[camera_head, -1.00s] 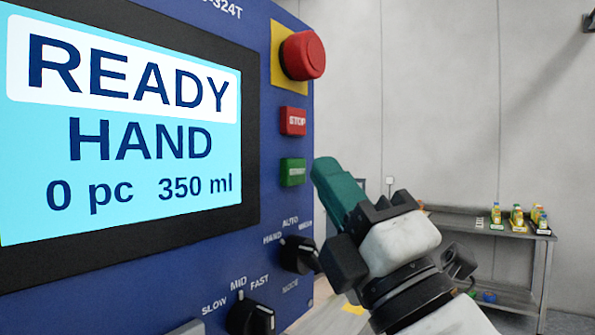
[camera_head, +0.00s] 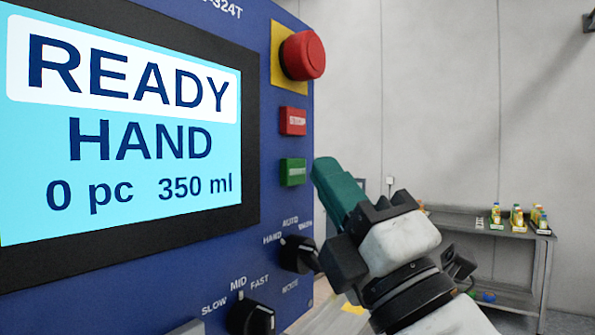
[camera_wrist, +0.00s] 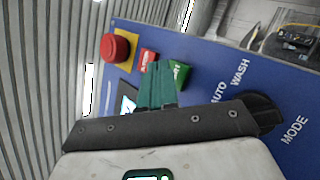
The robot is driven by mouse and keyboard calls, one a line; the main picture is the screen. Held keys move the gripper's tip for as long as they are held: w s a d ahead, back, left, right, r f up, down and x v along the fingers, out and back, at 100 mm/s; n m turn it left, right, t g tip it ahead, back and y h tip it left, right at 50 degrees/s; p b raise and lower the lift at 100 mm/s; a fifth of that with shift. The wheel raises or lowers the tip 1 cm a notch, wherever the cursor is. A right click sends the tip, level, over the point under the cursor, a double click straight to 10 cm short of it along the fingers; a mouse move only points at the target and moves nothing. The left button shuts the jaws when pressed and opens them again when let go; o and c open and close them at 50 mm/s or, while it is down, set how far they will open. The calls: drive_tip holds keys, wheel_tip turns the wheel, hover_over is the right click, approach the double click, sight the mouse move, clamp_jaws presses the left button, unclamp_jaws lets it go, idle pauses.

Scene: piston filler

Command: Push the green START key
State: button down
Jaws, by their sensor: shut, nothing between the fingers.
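The green START key (camera_head: 292,172) sits on the blue control panel, below the red STOP key (camera_head: 292,121). It also shows in the wrist view (camera_wrist: 179,74), just right of my fingertips. My gripper (camera_head: 322,168) is shut and empty, its teal fingers together and pointing up and left toward the panel. In the head view the fingertips are just right of the green key, with a small gap in the picture. I cannot tell the exact depth between tips and key. The display (camera_head: 125,125) reads READY, HAND, 0 pc, 350 ml.
A red mushroom button (camera_head: 303,55) on a yellow plate is above the STOP key. The mode knob (camera_head: 297,254) and the speed knob (camera_head: 250,318) stick out below. A table (camera_head: 480,226) with several bottles stands at the back right.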

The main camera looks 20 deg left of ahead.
drive_tip(key=shift+a, duration=0.1)
drive_tip(key=shift+w+a, duration=0.15)
drive_tip(key=shift+a, duration=0.15)
